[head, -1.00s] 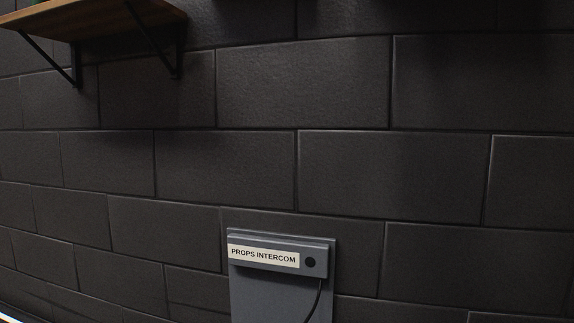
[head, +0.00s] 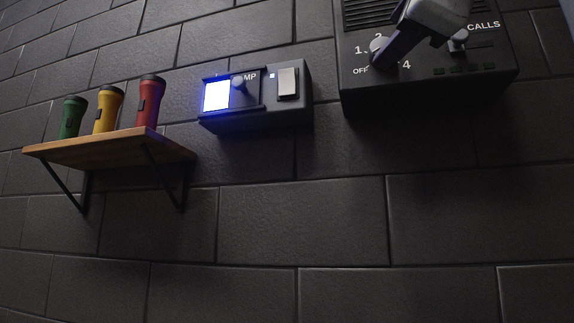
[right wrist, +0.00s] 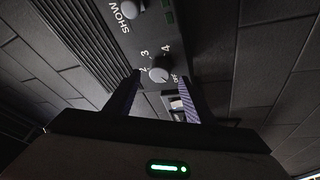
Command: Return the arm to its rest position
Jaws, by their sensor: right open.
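My right gripper (head: 396,46) is in the upper right of the head view, in front of a black panel. In the right wrist view its two fingers (right wrist: 158,80) are apart, with a grey rotary knob (right wrist: 160,75) showing between the fingertips. The knob (head: 378,46) also shows in the head view, partly covered by the gripper, with numbers and OFF around it. I cannot tell whether a finger touches it. No object is held. My left gripper is not in view.
The black panel (head: 430,82) is on a dark block wall. Left of it is a box (head: 255,122) with a lit blue-white square, a small lever and a pale rocker. A wooden shelf (head: 105,149) holds green, yellow and red flashlights. The wall below is clear.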

